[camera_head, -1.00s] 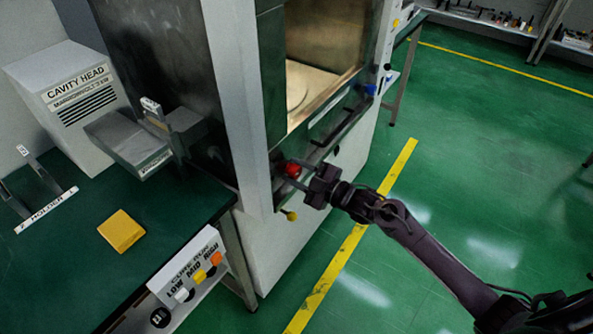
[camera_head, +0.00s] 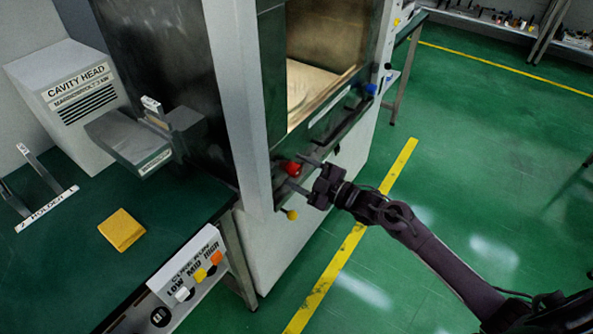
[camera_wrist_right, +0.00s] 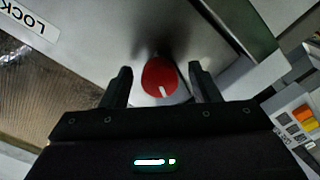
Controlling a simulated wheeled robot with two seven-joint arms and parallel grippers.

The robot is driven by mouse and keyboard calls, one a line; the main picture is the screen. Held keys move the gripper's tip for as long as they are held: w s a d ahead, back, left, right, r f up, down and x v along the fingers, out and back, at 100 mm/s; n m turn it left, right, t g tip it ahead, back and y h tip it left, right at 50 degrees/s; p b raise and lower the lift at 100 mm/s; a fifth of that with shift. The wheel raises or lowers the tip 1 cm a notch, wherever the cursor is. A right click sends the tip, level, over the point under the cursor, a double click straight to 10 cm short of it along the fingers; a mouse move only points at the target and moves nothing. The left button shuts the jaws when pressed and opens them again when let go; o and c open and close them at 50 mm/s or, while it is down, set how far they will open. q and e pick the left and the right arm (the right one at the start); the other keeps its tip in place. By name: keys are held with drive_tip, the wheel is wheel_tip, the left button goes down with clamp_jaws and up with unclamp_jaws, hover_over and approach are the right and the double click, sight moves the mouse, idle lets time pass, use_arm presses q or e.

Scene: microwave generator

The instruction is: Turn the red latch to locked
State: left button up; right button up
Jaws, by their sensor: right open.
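The red latch (camera_head: 291,168) is a round red knob on the lower front frame of the grey cabinet. In the right wrist view, the red latch (camera_wrist_right: 158,78) shows a white mark near its lower edge. My right gripper (camera_head: 299,172) is open in front of the latch. In the right wrist view, the fingers of my right gripper (camera_wrist_right: 160,78) show on either side of the knob with gaps, not closed on it. A label reading "LOCK" (camera_wrist_right: 28,18), partly cut off, is at the upper left there. My left gripper is not in view.
A yellow knob (camera_head: 292,215) sits below the latch, and a blue knob (camera_head: 370,89) is farther along the cabinet front. A green bench (camera_head: 60,270) at left carries a yellow block (camera_head: 121,230) and a button panel (camera_head: 190,270). The green floor at right is clear.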

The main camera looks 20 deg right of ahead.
drive_tip(key=v, duration=0.6)
drive_tip(key=shift+s+d+b, duration=0.15)
drive_tip(key=shift+s+b, duration=0.15)
drive_tip(key=shift+s, duration=0.05)
drive_tip(key=s+d+f+m+g+h, duration=0.1)
drive_tip(key=s+d+f+m+h, duration=0.15)
drive_tip(key=f, duration=0.75)
drive_tip(key=s+d+f+m+g+h, duration=0.2)
drive_tip(key=s+f+m+h, duration=0.15)
drive_tip(key=f, duration=0.75)
drive_tip(key=s+d+f+m+g+h, duration=0.1)
drive_tip(key=s+d+f+m+h, duration=0.2)
drive_tip(key=f, duration=0.7)
drive_tip(key=s+a+f+m+g, duration=0.1)
drive_tip(key=s+a+f+g, duration=0.1)
drive_tip(key=s+f, duration=0.4)
drive_tip(key=s+a+f+m+g+h, duration=0.1)
drive_tip(key=s+f+g, duration=0.3)
drive_tip(key=s, duration=1.3)
drive_tip(key=s+a+f+m+g+h, duration=0.1)
drive_tip(key=s+a+f+m+g, duration=0.2)
drive_tip(key=s+f, duration=0.6)
drive_tip(key=s, duration=0.3)
drive_tip(key=shift+a+f, duration=0.3)
drive_tip(key=shift+w, duration=0.1)
